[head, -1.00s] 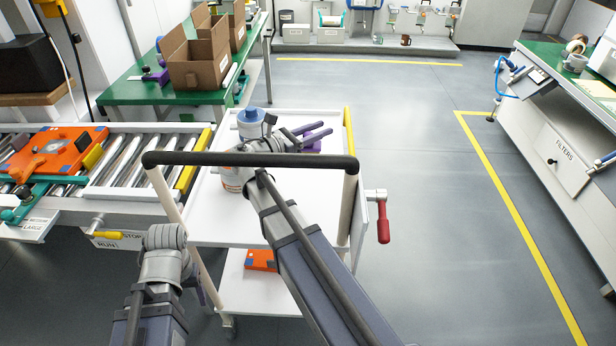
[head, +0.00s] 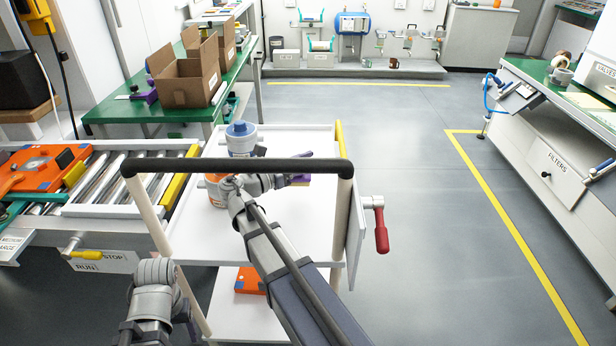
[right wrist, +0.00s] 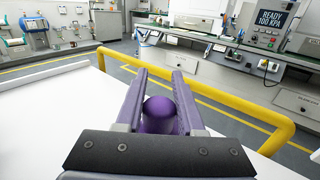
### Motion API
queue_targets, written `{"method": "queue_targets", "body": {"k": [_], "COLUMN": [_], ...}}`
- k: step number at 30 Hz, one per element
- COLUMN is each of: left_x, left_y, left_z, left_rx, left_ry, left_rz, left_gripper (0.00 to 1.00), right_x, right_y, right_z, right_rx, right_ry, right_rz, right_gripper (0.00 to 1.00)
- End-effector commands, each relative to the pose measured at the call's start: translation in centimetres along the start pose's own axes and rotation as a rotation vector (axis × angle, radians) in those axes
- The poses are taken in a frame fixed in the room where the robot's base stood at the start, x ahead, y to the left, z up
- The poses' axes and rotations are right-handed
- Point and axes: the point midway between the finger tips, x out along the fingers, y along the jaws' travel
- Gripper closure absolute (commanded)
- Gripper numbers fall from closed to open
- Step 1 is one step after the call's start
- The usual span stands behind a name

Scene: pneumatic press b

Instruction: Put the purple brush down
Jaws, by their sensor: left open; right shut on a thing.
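The purple brush (right wrist: 158,115) shows as a rounded purple body between the two fingers of my right gripper (right wrist: 160,92), which is shut on it. In the head view my right gripper (head: 300,181) is low over the white cart top (head: 305,215), behind the dark handle bar. Whether the brush touches the cart top cannot be told. My left gripper (head: 184,308) is at the lower left, beside the cart, with its fingers mostly hidden by my wrist.
A blue-capped container (head: 241,138) and an orange-banded one (head: 214,188) stand on the cart, left of my right gripper. The dark handle bar (head: 240,166) crosses the near side. A yellow rail (right wrist: 240,105) edges the cart. The cart top's near right is clear.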

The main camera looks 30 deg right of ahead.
Motion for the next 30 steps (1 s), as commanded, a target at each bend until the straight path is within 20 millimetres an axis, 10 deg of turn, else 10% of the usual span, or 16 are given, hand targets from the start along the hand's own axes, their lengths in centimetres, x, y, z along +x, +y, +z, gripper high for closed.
{"method": "queue_targets", "body": {"k": [24,25,30], "left_x": [4.1,4.0,3.9], "left_y": [0.2,0.2,0.2], "left_z": [-0.2,-0.2,-0.2], "left_rx": [0.002,0.002,0.002], "left_ry": [0.000,0.000,0.000], "left_rz": [-0.008,-0.008,-0.008], "left_gripper": [0.33,0.33,0.33], "right_x": [0.0,0.0,0.0], "right_y": [0.0,0.0,0.0], "right_z": [-4.1,-4.0,-3.9], "right_rx": [0.000,0.000,0.000], "right_ry": [0.000,0.000,0.000], "right_rz": [0.000,0.000,0.000], "right_gripper": [1.00,0.60,0.41]}}
